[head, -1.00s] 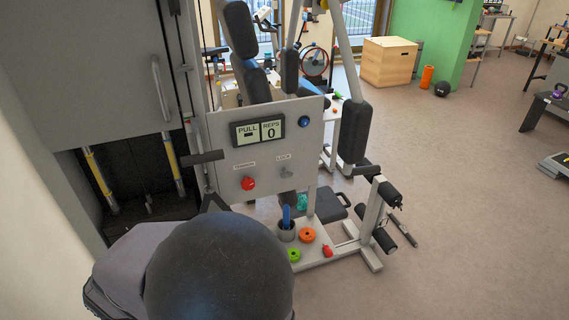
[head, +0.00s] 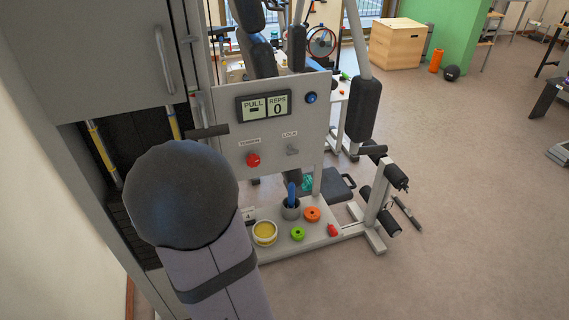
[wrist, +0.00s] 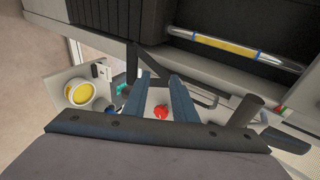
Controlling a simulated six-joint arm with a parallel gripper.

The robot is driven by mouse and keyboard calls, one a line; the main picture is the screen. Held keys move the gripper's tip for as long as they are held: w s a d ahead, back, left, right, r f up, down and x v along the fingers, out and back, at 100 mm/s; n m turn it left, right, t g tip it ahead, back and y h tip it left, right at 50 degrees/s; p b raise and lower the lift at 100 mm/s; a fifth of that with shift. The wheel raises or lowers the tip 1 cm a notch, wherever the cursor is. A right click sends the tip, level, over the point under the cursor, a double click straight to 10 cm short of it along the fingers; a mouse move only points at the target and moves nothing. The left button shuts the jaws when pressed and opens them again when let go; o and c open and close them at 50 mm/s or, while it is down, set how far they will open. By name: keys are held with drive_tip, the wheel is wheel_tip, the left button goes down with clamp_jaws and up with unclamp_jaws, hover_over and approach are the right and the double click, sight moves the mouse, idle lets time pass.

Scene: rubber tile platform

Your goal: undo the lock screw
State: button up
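The lock screw (head: 292,150) is a small grey lever-like piece under the LOCK label on the grey panel (head: 310,128). A red round knob (head: 253,160) sits to its left under a second label that seems to read TENSION. In the wrist view, the two blue-grey fingers of my gripper (wrist: 162,78) stand apart with nothing held. The red knob (wrist: 161,112) shows between and beyond them. I cannot make out the lock screw in the wrist view. My gripper is hidden in the head view, where my dark, round arm joint and grey link fill the lower left.
A display (head: 264,105) reads PULL and REPS 0, with a blue knob (head: 311,98) to its right. On the base below stand a yellow-topped round container (head: 265,233), a grey cup (head: 291,210), orange (head: 312,214) and green (head: 297,233) rings. A black handle (head: 207,131) sticks out left of the panel.

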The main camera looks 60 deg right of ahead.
drive_tip(key=s+d+f+m+g+h+b, duration=0.2)
drive_tip(key=s+d+m+g+h+b, duration=0.25)
drive_tip(key=d, duration=0.55)
drive_tip(key=m+g+h+b, duration=0.2)
drive_tip(key=m+h, duration=0.2)
approach(292, 150)
drive_tip(key=d+p, duration=0.3)
drive_tip(key=d, duration=0.4)
drive_tip(key=shift+s+d, duration=0.2)
drive_tip(key=shift+n, duration=0.25)
clamp_jaws()
